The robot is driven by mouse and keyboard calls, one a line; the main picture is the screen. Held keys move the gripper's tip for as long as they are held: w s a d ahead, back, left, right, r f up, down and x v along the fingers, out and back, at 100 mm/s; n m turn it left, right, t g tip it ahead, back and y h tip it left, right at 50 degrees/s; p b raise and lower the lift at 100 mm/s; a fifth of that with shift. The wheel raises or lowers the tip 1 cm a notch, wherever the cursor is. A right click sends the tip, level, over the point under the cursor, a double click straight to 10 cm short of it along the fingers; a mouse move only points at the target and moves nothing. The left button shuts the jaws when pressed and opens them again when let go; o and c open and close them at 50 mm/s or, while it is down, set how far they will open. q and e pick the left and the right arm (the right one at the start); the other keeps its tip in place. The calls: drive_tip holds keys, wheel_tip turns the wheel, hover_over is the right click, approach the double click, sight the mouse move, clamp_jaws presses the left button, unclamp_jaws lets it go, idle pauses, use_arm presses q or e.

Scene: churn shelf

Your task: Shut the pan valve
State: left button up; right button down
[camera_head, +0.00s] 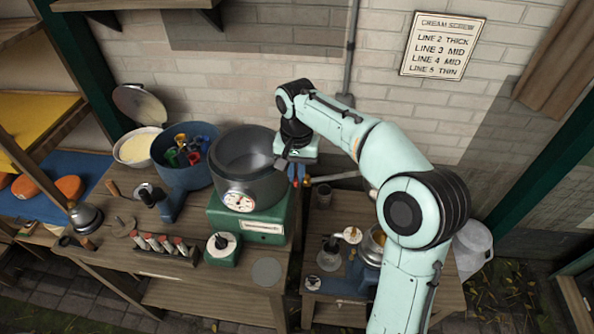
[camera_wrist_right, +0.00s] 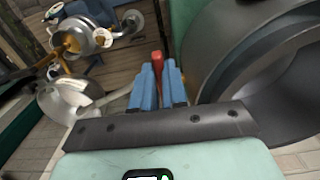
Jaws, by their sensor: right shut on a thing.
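The grey metal pan (camera_head: 262,187) sits on a green base (camera_head: 262,222) on the wooden bench, with a round dial on its front. My right gripper (camera_head: 296,172) is at the pan's right side, pointing down. In the right wrist view its blue fingers (camera_wrist_right: 158,88) are shut on a red handle (camera_wrist_right: 157,60), which looks like the pan valve's lever. The pan's curved grey wall (camera_wrist_right: 232,60) is just right of the fingers there. The valve body is mostly hidden, so I cannot tell its position. My left gripper is not in view.
A blue pot (camera_head: 183,174) with coloured items stands left of the pan. A rack of red-topped tubes (camera_head: 160,247) is in front. A lower table at right holds a brass-and-steel device (camera_head: 372,247). A sign (camera_head: 443,46) hangs on the brick wall.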

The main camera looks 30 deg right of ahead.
sight(296, 176)
drive_tip(key=c, duration=1.2)
unclamp_jaws()
drive_tip(key=shift+o, duration=0.2)
wheel_tip(296, 176, up, 14)
drive_tip(key=shift+f, duration=0.25)
